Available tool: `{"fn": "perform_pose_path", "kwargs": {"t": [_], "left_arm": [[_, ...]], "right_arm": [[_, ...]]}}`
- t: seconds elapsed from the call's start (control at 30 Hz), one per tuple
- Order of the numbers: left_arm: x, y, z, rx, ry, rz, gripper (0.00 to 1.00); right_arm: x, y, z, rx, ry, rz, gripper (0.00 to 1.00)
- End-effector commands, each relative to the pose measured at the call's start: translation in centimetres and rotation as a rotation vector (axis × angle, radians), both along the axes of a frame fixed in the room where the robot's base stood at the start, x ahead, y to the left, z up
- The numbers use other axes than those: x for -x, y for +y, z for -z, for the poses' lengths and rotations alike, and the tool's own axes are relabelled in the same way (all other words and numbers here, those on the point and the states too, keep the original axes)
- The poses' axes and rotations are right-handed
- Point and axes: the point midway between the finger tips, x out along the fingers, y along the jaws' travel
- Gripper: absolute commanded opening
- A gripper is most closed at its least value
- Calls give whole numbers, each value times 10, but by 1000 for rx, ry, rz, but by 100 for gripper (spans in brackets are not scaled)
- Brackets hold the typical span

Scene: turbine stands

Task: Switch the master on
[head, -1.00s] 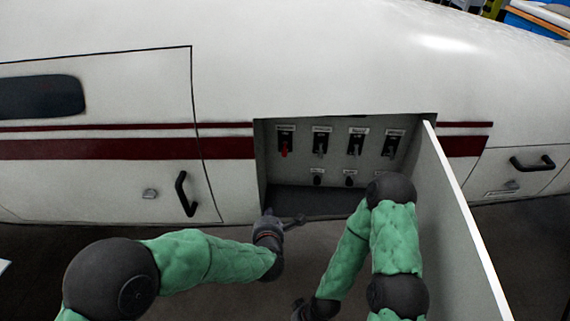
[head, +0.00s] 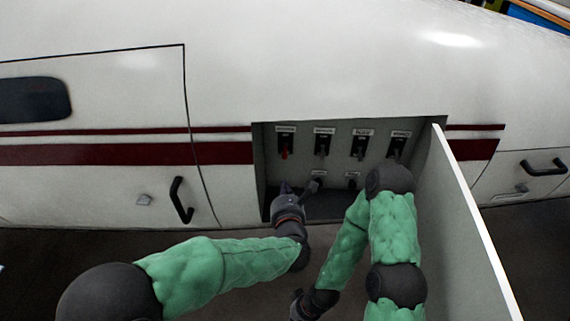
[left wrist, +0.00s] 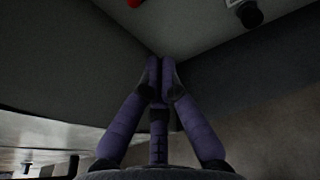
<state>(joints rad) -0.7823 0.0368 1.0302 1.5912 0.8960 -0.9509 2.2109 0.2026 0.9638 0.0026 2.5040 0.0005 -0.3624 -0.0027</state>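An open recess in the white body holds a row of labelled switches. The leftmost has a red lever (head: 284,155) hanging down; the others (head: 322,146) have dark levers. The labels are too small to read, so I cannot tell which is the master. My left gripper (head: 285,188) is at the recess's lower left opening, below the red lever and apart from it. In the left wrist view its purple fingertips (left wrist: 160,68) meet with nothing seen between them. The red lever's tip (left wrist: 135,3) shows at the top edge. My right gripper (head: 298,298) is low, dark and small.
The recess's open door panel (head: 465,225) stands out on the right, close to my right arm. Dark knobs (head: 352,180) sit below the switches, partly behind my arms. A closed panel with a black handle (head: 181,200) is at the left.

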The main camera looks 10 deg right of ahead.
Motion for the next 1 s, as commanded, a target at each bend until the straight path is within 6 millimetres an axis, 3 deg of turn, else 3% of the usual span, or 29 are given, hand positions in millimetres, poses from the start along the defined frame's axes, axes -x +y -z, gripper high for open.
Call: {"fn": "perform_pose_path", "kwargs": {"t": [0.27, 0.8, 1.0], "left_arm": [[-19, -3, 6, -1, 1, -1, 0], [-99, -15, 27, -2, 2, -1, 0], [-85, -17, -1, 0, -2, 2, 0]], "right_arm": [[0, 0, 3, 0, -1, 0, 0], [0, 0, 12, 0, -1, 0, 0], [-1, 0, 8, 0, -1, 0, 0]]}}
